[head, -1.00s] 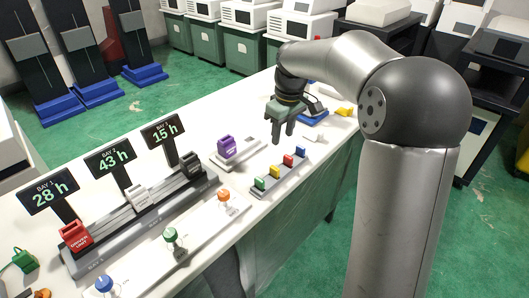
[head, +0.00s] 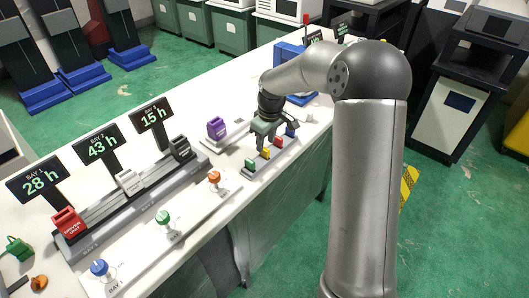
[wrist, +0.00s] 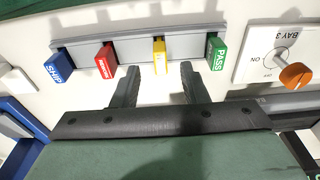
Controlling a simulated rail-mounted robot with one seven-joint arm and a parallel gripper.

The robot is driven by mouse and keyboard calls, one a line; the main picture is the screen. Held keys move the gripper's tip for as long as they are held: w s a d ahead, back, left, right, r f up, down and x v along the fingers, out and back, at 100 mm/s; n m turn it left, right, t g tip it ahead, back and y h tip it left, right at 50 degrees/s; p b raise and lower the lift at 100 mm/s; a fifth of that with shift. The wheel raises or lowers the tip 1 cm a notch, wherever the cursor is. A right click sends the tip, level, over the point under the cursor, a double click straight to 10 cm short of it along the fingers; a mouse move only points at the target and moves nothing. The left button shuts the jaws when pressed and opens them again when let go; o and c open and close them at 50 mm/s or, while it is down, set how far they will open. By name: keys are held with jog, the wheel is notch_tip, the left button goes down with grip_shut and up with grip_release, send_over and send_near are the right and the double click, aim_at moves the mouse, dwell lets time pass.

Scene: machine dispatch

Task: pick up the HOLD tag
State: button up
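A row of small coloured tags stands in a grey rack (wrist: 85,45). The yellow tag (wrist: 159,49) sits between the red and green ones; its lettering is too small to read, but the others in the wrist view carry different words, so it appears to be the HOLD tag. In the head view the yellow tag (head: 265,153) shows just below my gripper (head: 268,141). My gripper (wrist: 160,70) is open and empty in the wrist view. Its two fingers point toward the rack, with the yellow tag lined up between the fingertips; I cannot tell the exact height gap.
The blue SHIP tag (wrist: 61,67), red tag (wrist: 106,60) and green PASS tag (wrist: 215,54) stand close on either side. An orange knob (wrist: 295,76) on the BAY 3 plate is to the right.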

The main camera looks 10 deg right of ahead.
aim_at(265, 148)
jog(key=f, duration=0.4)
jog(key=shift+w+a+f, duration=0.15)
jog(key=shift+w+a, duration=0.05)
grip_shut()
